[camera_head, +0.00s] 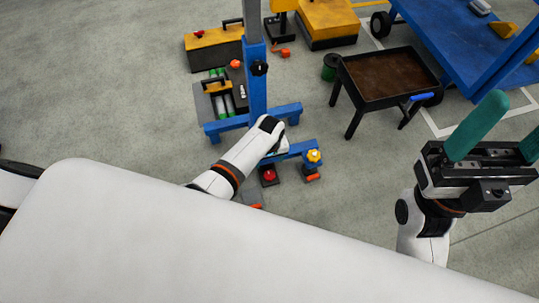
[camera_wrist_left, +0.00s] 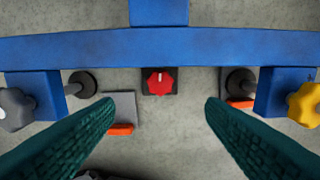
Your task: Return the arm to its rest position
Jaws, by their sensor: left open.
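My left arm (camera_head: 240,160) comes in from the left and reaches to the foot of a blue stand (camera_head: 256,85). Its wrist hides most of the hand in the head view. In the left wrist view my left gripper (camera_wrist_left: 160,103) is open and empty, with green fingers well apart. A red knob (camera_wrist_left: 159,81) lies beyond the fingertips, in line with the gap, not held. My right gripper (camera_head: 503,140) is at the right of the head view, open and empty, fingers pointing up.
The stand's blue crossbar (camera_wrist_left: 160,46) has a yellow knob (camera_wrist_left: 305,104) at right and a grey knob (camera_wrist_left: 16,110) at left. A dark tray table (camera_head: 390,75), blue cart (camera_head: 460,40) and toolbox (camera_head: 213,50) stand farther back. A white surface (camera_head: 200,240) fills the foreground.

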